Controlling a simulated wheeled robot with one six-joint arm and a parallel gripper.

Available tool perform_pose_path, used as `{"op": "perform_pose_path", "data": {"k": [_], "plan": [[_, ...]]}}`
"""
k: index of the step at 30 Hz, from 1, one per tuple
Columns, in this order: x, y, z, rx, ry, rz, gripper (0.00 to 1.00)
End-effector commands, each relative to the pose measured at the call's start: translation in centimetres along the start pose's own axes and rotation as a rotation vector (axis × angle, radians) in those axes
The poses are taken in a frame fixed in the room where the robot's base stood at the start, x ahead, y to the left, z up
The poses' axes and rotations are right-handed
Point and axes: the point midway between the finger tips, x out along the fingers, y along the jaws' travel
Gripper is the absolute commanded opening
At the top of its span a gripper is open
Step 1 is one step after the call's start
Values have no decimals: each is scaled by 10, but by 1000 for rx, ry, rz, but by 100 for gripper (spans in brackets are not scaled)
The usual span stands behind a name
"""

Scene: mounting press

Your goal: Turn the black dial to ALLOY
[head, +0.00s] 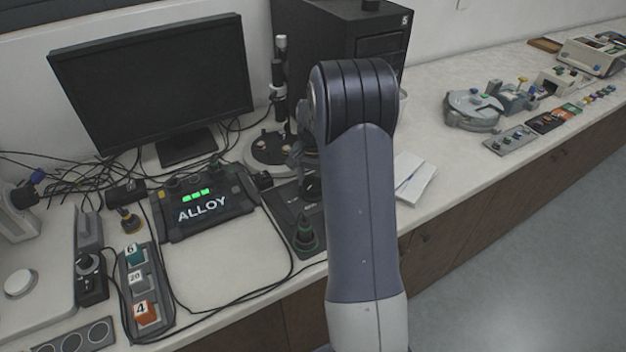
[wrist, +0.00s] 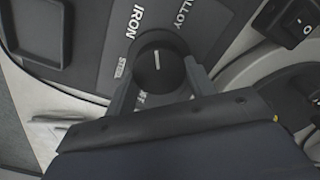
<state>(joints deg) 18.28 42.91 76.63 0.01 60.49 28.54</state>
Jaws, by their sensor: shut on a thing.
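The black dial (wrist: 158,66) sits on a dark panel (wrist: 92,75) in the wrist view. Its white pointer line points up in the picture, between the printed words IRON and ALLOY. STEEL is printed to the dial's left, and another label below it is partly covered. My gripper (wrist: 159,80) is shut on the dial, one finger on each side. In the head view my arm hides most of the gripper, and I cannot make out the dial there.
A console (head: 205,203) in the head view shows green bars and the word ALLOY. A monitor (head: 155,75) stands behind it, with loose cables around. A rocker switch (wrist: 297,18) is at the wrist view's upper right. White paper (head: 415,178) lies right of my arm.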

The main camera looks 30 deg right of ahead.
Motion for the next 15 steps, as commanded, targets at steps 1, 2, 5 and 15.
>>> {"op": "perform_pose_path", "data": {"k": [1, 2, 5, 15], "plan": [[-1, 0, -1, 44, 3, -1, 29], [-1, 0, -1, 72, 3, -1, 29], [-1, 0, -1, 163, 3, -1, 29], [-1, 1, -1, 409, 3, -2, 29]]}}
